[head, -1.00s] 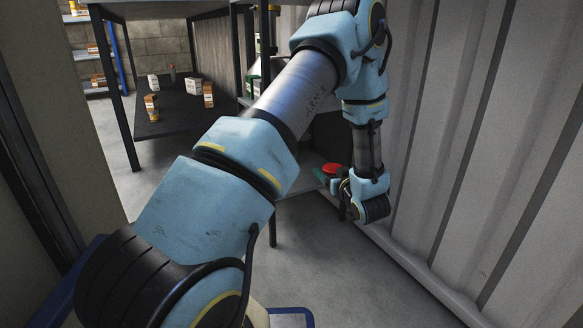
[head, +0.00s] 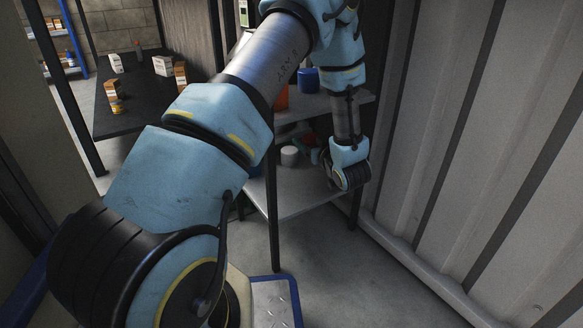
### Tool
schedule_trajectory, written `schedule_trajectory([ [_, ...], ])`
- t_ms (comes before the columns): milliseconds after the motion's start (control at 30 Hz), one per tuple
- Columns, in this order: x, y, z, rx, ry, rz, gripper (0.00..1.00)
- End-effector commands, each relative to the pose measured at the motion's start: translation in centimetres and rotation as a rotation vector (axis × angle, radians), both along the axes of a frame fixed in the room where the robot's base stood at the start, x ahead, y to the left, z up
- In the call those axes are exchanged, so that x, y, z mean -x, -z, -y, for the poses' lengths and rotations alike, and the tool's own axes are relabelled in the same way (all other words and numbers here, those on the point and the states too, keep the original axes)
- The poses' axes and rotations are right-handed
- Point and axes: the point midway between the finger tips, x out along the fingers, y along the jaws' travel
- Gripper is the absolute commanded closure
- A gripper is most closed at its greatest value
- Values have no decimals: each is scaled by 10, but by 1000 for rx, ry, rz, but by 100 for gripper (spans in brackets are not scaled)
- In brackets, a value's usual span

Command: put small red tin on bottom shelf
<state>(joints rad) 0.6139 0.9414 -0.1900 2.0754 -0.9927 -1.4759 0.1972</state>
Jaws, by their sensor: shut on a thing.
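My gripper (head: 316,153) is at the lower end of my arm, in the middle of the head view, over the bottom shelf. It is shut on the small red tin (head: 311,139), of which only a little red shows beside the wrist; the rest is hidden. The bottom shelf (head: 300,198) is a grey board of the rack, with its front part bare. I cannot tell whether the tin touches the shelf.
A white can (head: 289,156) stands on the bottom shelf, left of my gripper. A blue container (head: 308,79) stands on the shelf above. A dark table (head: 135,103) with several cartons is at left. The corrugated wall (head: 470,150) is close at right.

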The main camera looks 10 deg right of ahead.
Motion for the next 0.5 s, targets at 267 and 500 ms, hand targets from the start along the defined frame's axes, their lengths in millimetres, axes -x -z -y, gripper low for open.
schedule_trajectory([
  [267, 0, 45, 0, 0, 0, -3, 88],
  [500, 0, 71, 0, 1, 0, 0, 88],
])
